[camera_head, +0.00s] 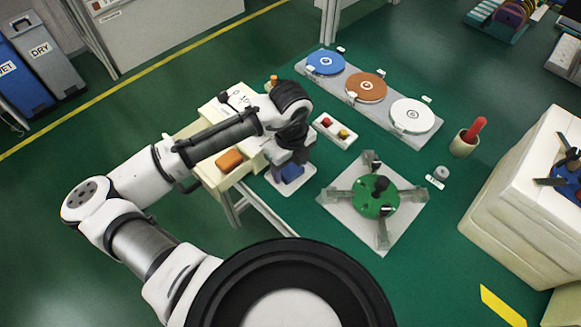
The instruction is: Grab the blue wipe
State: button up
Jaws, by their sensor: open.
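A blue wipe (292,173) lies as a small folded block on a pale pad or tray near the front left edge of the green bench top. My gripper (290,165) is right above it, reaching down from my arm. The jaws are open. The gripper body hides part of the wipe's upper side, and I cannot tell whether the fingers touch it.
An orange block (229,160) sits in a cream bin left of the wipe. A grey plate with a green disc and clamps (376,197) stands right. Blue, brown and white discs (367,88) lie behind. A beige cup (463,143) holds a red stick.

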jog(key=shift+f, duration=0.25)
jog(key=c, duration=0.7)
jog(key=shift+r, duration=0.15)
jog(key=shift+c, duration=0.2)
